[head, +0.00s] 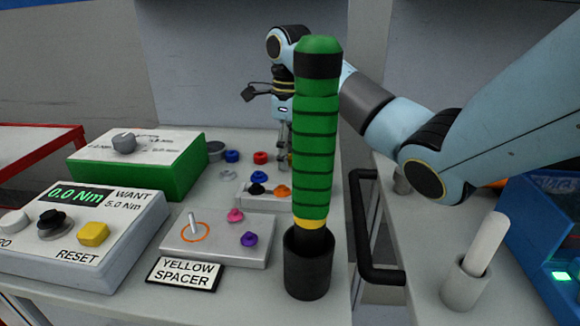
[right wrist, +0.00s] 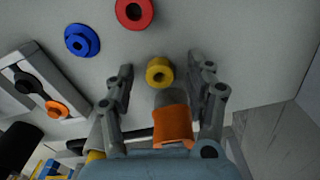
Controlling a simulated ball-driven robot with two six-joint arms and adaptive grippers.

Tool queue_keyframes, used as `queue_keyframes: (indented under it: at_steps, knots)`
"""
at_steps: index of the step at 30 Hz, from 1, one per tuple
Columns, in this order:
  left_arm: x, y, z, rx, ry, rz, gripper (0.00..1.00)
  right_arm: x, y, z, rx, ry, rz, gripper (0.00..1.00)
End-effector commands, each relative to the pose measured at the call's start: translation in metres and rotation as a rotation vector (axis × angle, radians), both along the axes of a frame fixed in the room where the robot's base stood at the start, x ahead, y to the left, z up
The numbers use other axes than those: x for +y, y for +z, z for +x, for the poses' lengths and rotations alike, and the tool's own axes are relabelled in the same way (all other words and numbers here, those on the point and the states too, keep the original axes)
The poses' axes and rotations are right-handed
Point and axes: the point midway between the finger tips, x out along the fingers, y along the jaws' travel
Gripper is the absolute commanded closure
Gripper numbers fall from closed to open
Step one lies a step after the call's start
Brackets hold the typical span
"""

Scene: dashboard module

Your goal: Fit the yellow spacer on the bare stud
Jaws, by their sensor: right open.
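The yellow spacer (right wrist: 160,72) lies on the grey table, its hole showing, between the spread fingers of my right gripper (right wrist: 160,66). The fingers are open and I see no clear contact. In the head view my right gripper (head: 284,150) points down behind the green handle, which hides part of it. The bare stud (head: 193,222) stands slightly tilted inside an orange ring on a grey plate (head: 190,250), beside a magenta spacer (head: 235,215) and a purple spacer (head: 249,239). A "YELLOW SPACER" label (head: 185,274) stands in front. My left gripper is out of view.
The tall green-handled tool (head: 313,150) stands in a black holder (head: 306,265), right of the plate. Blue (head: 232,156) and red (head: 260,158) spacers lie near the gripper. A small rack (head: 252,203) holds black and orange ones. Control boxes (head: 75,250) stand left.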

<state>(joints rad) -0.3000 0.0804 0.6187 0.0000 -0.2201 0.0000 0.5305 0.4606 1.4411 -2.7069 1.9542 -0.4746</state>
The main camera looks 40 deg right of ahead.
Motion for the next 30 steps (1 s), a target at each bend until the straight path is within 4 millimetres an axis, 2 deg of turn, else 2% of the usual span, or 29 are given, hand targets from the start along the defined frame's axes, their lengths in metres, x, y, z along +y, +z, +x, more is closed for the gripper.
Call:
queue_keyframes:
  at_steps: [6, 15, 16, 25, 30]
  knots:
    - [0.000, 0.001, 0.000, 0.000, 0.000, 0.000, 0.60, 0.000, -0.001, 0.000, -0.002, 0.000, 0.000, 0.45]
    - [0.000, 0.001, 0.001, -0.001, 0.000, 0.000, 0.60, 0.000, -0.001, 0.000, -0.002, 0.000, 0.000, 0.83]
    - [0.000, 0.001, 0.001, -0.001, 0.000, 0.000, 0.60, 0.000, -0.001, 0.000, -0.001, 0.000, -0.001, 0.85]
    - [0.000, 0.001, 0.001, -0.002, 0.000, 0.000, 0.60, 0.000, 0.000, 0.000, -0.003, 0.000, -0.001, 0.85]
    - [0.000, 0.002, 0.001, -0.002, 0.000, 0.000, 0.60, -0.001, 0.015, 0.001, -0.005, -0.001, -0.002, 0.85]
